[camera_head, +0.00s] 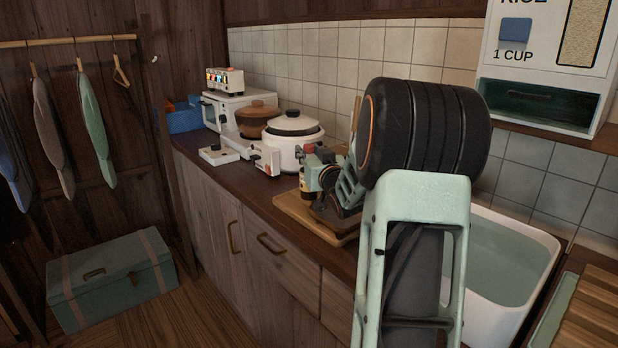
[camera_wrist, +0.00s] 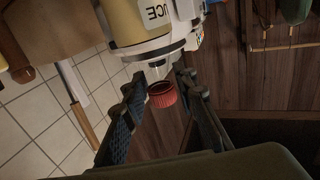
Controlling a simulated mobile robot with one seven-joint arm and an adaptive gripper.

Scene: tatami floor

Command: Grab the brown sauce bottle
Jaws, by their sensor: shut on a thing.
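The brown sauce bottle (camera_head: 306,186) stands on the counter near the cooker's front right, partly hidden by my gripper in the head view. In the wrist view its red cap (camera_wrist: 162,95) and clear neck sit between my two dark fingers, and part of a label reading "UCE" shows upside down at the top. My gripper (camera_head: 328,178) reaches over the wooden cutting board from the right and is shut on the bottle near its upper end. The exact finger contact is hard to see.
A white pot with a lid (camera_head: 293,142) stands just behind the bottle. A brown pot (camera_head: 257,120) and a white oven (camera_head: 222,109) are farther back. The cutting board (camera_head: 290,208) lies under my gripper. A water-filled sink (camera_head: 505,262) is at right.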

